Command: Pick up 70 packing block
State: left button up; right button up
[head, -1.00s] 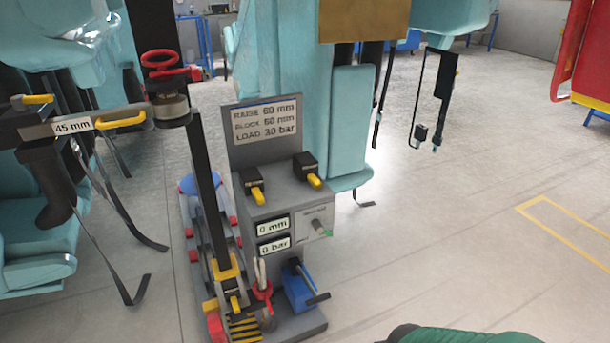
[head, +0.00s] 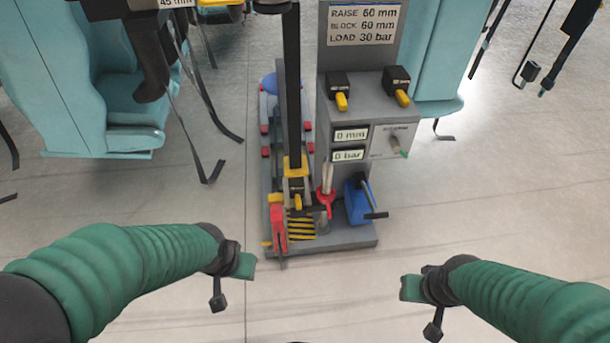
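I cannot pick out a packing block marked 70 in the head view. My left gripper (head: 243,266) is at the end of the green-sleeved arm from the left, over open floor in front of the grey jack stand. My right gripper (head: 412,288) is at the end of the arm from the right, also over open floor. No object shows in either gripper, and their finger gaps are not clear. The grey stand (head: 345,240) has a sign (head: 364,25) reading raise 60 mm, block 60 mm, load 30 bar.
The stand's displays (head: 350,144) read 0 mm and 0 bar. A blue pump with a handle (head: 357,203) and a red lever (head: 279,228) are on its base. Pale blue seats (head: 130,100) with hanging straps stand at the left. The floor in front is clear.

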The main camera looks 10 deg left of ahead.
aim_at(296, 184)
jog(key=i+j, duration=0.2)
jog(key=j, duration=0.15)
jog(key=i+j, duration=0.15)
jog(key=j, duration=0.15)
jog(key=i+j+z, duration=0.1)
jog(key=j, duration=0.25)
jog(key=i+j, duration=0.4)
jog(key=j, duration=0.3)
jog(key=l+z, duration=0.05)
